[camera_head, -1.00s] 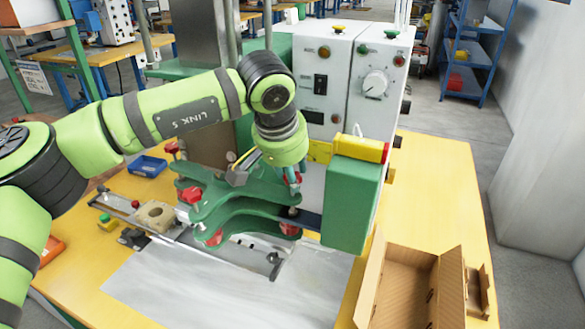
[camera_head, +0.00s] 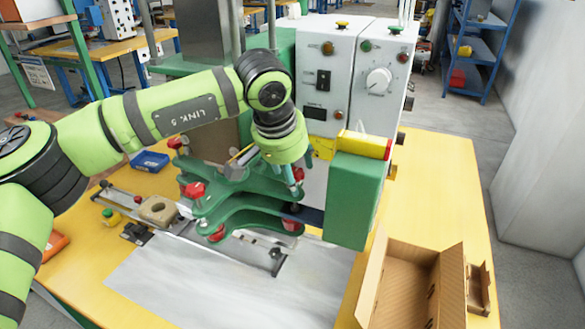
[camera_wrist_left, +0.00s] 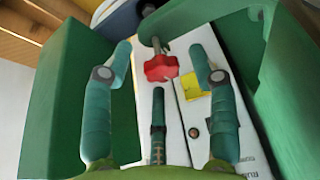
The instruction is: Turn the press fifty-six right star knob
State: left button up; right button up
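My left gripper (camera_head: 297,180) points down at the right side of the green press plates (camera_head: 240,205). Other red knobs show on the press, at the left of the plates (camera_head: 194,190), below left (camera_head: 216,234) and below right (camera_head: 291,225). My right gripper is not in view.
A green block (camera_head: 352,200) with a yellow and red top (camera_head: 363,145) stands just right of the gripper. The white control box (camera_head: 345,70) is behind. A cardboard box (camera_head: 412,285) sits at the right front. A blue bin (camera_head: 150,162) lies at left.

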pick_arm(q)
jog(key=shift+r, duration=0.1)
jog(key=shift+r, duration=0.15)
jog(key=v, duration=1.1)
jog(key=shift+s+r, duration=0.2)
jog(key=shift+r, duration=0.1)
jog(key=shift+f, duration=0.1)
